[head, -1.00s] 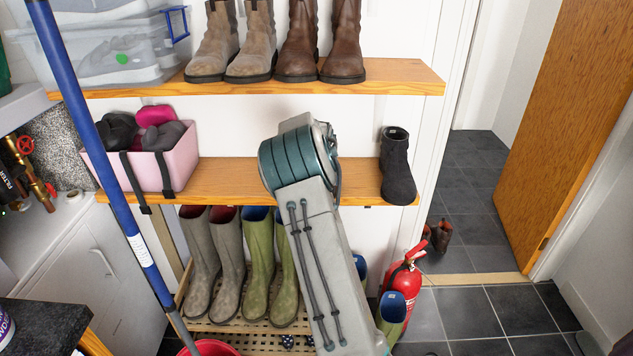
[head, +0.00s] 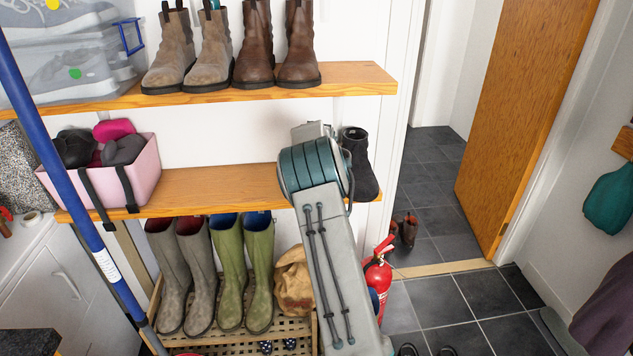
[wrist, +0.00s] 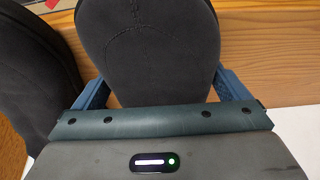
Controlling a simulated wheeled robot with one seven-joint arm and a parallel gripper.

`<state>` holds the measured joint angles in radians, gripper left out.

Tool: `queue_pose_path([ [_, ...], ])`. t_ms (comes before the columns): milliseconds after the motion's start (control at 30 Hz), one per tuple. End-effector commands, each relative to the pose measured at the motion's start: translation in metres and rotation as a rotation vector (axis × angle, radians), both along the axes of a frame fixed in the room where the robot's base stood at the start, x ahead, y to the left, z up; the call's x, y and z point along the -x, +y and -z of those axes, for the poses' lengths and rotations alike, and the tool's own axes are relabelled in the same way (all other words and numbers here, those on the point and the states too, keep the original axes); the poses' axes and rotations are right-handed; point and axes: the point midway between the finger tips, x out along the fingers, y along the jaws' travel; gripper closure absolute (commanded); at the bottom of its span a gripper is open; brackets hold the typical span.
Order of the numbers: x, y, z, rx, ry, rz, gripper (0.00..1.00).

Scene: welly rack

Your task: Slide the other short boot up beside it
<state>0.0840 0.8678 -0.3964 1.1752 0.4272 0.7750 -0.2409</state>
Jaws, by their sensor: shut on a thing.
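A short black boot (head: 359,165) stands at the right end of the middle shelf (head: 215,188). A second short dark boot (wrist: 150,45) sits between the blue fingers of my gripper (wrist: 160,90) in the wrist view, and the gripper is shut on it. In the head view this held boot is hidden behind my arm, left of the standing boot. The standing boot also shows at the left in the wrist view (wrist: 35,70), very close to the held one. I cannot tell whether the two touch.
A pink basket (head: 135,172) is on the left of the middle shelf. Brown boots (head: 275,45) stand on the upper shelf (head: 330,78). Tall green wellies (head: 245,275) and a sack (head: 293,280) are below. A fire extinguisher (head: 378,275) stands low right. The shelf between basket and arm is clear.

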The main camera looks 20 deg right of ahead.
Motion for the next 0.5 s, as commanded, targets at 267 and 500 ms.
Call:
queue_pose_path([
  [267,-0.0014,0.0005,-0.0004,0.001,-0.001,-0.006,0.39],
  [500,-0.0011,0.0001,-0.0003,0.001,-0.001,-0.005,0.00],
])
